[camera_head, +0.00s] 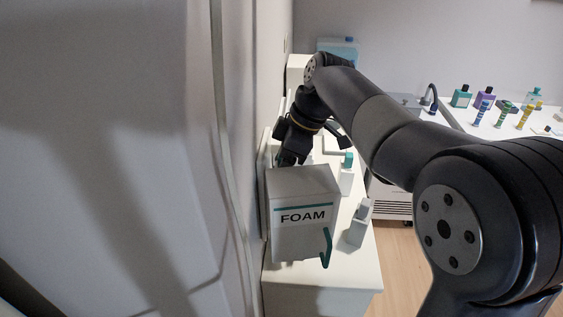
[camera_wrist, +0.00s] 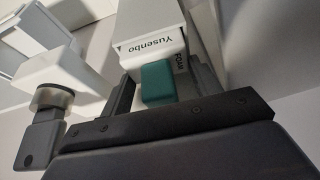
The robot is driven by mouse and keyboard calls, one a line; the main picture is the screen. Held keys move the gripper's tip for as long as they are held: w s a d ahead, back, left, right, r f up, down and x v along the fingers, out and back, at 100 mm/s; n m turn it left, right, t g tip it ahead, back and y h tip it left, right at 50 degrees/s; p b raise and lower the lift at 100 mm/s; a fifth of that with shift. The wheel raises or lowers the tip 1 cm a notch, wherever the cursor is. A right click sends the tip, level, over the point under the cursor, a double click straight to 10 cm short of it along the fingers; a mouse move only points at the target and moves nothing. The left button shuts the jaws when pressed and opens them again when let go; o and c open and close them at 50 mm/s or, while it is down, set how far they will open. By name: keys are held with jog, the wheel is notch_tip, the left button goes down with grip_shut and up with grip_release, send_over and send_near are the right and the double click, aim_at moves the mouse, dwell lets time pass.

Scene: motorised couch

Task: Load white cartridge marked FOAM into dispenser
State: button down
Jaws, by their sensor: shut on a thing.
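The white dispenser (camera_head: 301,238) is marked FOAM, with a teal stripe and a teal lever (camera_head: 327,248), and stands on a white counter. My gripper (camera_head: 291,157) is just behind its top, and the dispenser partly hides the fingertips. In the wrist view, my gripper (camera_wrist: 166,88) is shut on a white cartridge (camera_wrist: 183,88) with a teal block (camera_wrist: 160,84) at its near end. FOAM lettering shows beside the block. A white body marked Yusenbo (camera_wrist: 150,28) lies just beyond. I cannot tell whether the cartridge touches it.
A white bottle with a teal cap (camera_head: 347,177) and a grey-white container (camera_head: 359,225) stand on the counter (camera_head: 322,298) to the right of the dispenser. A wall panel (camera_head: 110,150) closes off the left. Several coloured bottles (camera_head: 485,97) stand on a table at the back right.

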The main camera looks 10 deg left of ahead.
jog(key=shift+f, duration=0.3)
jog(key=c, duration=0.7)
grip_release()
jog(key=o, duration=0.4)
jog(key=shift+f, duration=0.1)
jog(key=v, duration=1.1)
jog(key=shift+w, duration=0.1)
jog(key=shift+c, duration=0.5)
